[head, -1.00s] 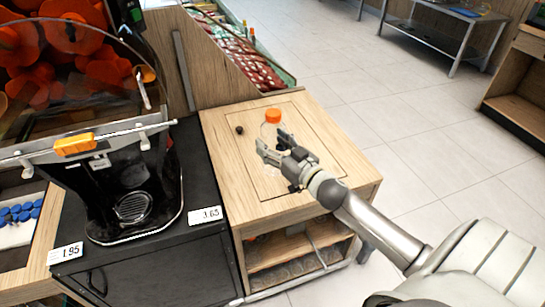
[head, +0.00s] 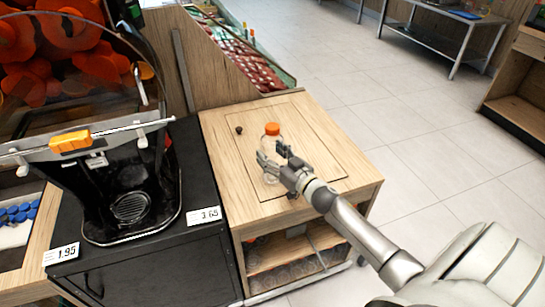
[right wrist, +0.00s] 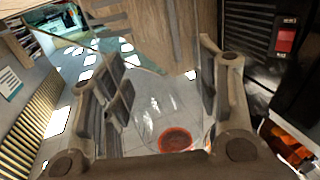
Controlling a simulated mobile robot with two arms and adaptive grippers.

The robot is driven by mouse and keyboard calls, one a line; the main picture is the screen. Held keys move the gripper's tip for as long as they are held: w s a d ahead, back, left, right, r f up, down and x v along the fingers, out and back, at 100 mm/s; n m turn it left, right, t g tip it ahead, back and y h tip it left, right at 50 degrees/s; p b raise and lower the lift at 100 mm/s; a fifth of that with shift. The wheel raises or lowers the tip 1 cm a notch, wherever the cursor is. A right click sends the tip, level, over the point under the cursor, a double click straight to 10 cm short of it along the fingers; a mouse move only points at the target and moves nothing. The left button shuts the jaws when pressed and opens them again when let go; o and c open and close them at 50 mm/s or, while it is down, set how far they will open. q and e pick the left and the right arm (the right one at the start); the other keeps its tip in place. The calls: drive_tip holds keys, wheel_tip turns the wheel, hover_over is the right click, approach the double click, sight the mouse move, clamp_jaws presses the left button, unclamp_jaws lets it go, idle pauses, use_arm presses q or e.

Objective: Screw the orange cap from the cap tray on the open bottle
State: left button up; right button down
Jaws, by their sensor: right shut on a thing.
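A clear bottle (head: 270,142) with an orange cap (head: 272,128) on its top stands upright at the wooden counter. My right gripper (head: 274,157) is shut around the bottle's body, below the cap. I cannot tell whether the bottle's base touches the counter. In the right wrist view the clear bottle (right wrist: 160,100) lies between the two fingers, and the orange-red cap (right wrist: 177,140) shows at its end. A tray (head: 14,236) with several blue caps (head: 18,213) is at the far left; no orange cap shows in its visible part. My left gripper is out of view.
The wooden counter top (head: 225,165) is mostly bare, with one small dark round thing (head: 239,130) behind and left of the bottle. A black juicer (head: 130,175) stands to the left. Bottles (head: 285,270) lie on a shelf below the counter.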

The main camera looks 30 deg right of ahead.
drive_tip(key=shift+f, duration=0.3)
drive_tip(key=shift+f, duration=0.1)
drive_tip(key=c, duration=0.5)
unclamp_jaws()
drive_tip(key=shift+f, duration=0.1)
drive_tip(key=shift+r, duration=0.2)
drive_tip(key=shift+s+f, duration=0.1)
drive_tip(key=shift+s, duration=0.3)
drive_tip(key=s, duration=0.7)
drive_tip(key=s+d, duration=0.1)
drive_tip(key=s, duration=0.3)
drive_tip(key=shift+s, duration=0.1)
